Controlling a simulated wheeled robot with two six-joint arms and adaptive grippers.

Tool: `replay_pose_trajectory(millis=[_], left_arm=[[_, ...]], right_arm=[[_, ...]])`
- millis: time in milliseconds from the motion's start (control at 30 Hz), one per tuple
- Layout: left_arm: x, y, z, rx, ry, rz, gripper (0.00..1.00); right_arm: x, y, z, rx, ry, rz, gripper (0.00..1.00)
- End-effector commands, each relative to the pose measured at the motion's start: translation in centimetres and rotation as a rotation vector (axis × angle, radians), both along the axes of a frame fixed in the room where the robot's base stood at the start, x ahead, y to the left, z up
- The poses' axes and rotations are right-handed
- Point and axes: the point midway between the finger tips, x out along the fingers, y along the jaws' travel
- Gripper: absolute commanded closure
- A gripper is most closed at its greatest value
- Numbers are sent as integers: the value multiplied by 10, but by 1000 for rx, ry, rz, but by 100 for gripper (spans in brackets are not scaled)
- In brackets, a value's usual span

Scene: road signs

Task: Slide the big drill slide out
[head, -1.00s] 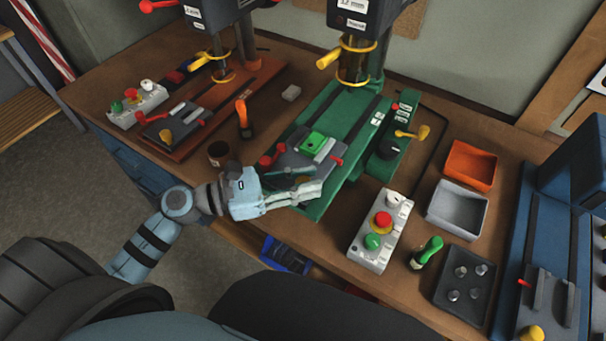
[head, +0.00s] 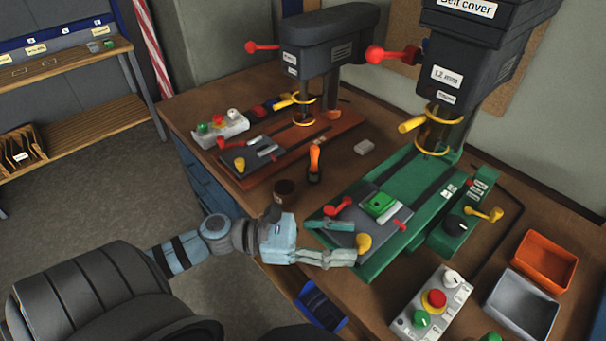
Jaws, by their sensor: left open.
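The big drill (head: 470,70) stands on a green base (head: 405,240) at the right. Its slide (head: 385,213) is a dark grey plate on the base's near part, carrying a green block (head: 380,204) and red handles. A yellow knob (head: 363,244) sits at the slide's near edge. My left gripper (head: 353,242) is open, its two fingers pointing right toward the yellow knob. The knob shows at the fingertips; I cannot tell whether they touch it. My right gripper is out of view.
A smaller drill (head: 330,52) on an orange-brown base stands further left. A dark cup (head: 285,191) and an orange-handled tool (head: 315,160) are close behind my left gripper. A control box (head: 433,302) and trays (head: 545,260) lie at the right.

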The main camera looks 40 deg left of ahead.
Motion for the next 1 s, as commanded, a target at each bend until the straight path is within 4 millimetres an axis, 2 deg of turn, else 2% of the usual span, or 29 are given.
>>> replay_pose_trajectory(millis=[200,400,567,1000], left_arm=[[-29,38,-3,8,13,-7,56],[-44,60,-2,5,10,-8,56],[-46,66,0,3,3,0,56],[-46,66,0,1,1,2,56]], right_arm=[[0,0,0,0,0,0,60],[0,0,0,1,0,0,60],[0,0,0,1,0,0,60],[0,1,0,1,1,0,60]])
